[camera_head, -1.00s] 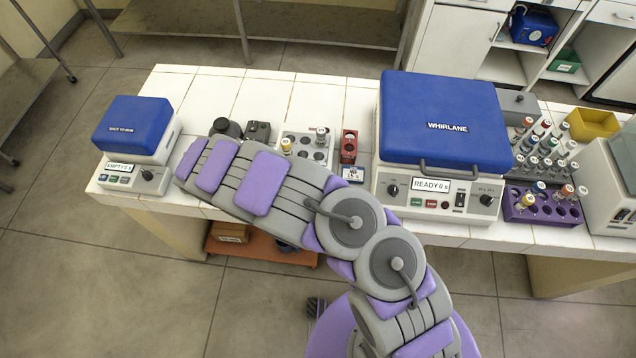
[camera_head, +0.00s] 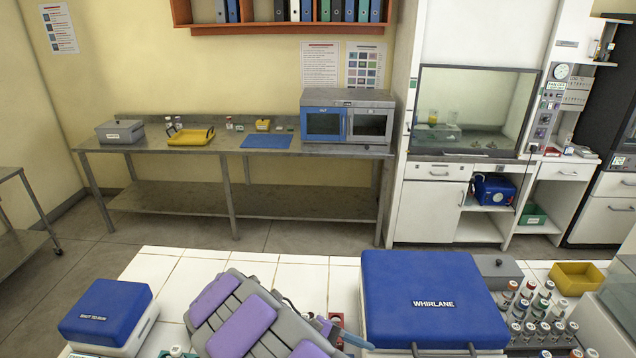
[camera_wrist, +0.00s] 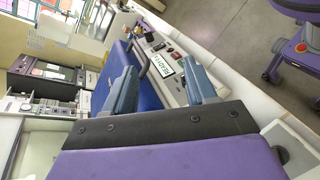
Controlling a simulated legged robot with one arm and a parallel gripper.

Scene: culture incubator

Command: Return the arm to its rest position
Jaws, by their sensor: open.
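My arm (camera_head: 245,318), grey with purple pads, is bent over the white tiled bench at the bottom of the head view. The blue-grey fingers of my gripper (camera_head: 341,332) show just right of it, beside the blue-lidded WHIRLANE centrifuge (camera_head: 430,290). In the wrist view my gripper (camera_wrist: 161,88) has its two fingers spread apart with nothing held between them. Beyond the fingers is the centrifuge (camera_wrist: 142,75), its lid down and its display (camera_wrist: 165,66) reading READY. I cannot tell whether the fingers touch it.
A smaller blue-lidded device (camera_head: 106,312) stands at the bench's left. Tube racks (camera_head: 540,315), a yellow bin (camera_head: 577,275) and a grey box (camera_head: 497,270) stand at the right. Behind, a steel table (camera_head: 180,146) and a fume hood (camera_head: 475,112) line the wall. Bare tiles (camera_head: 160,268) lie between.

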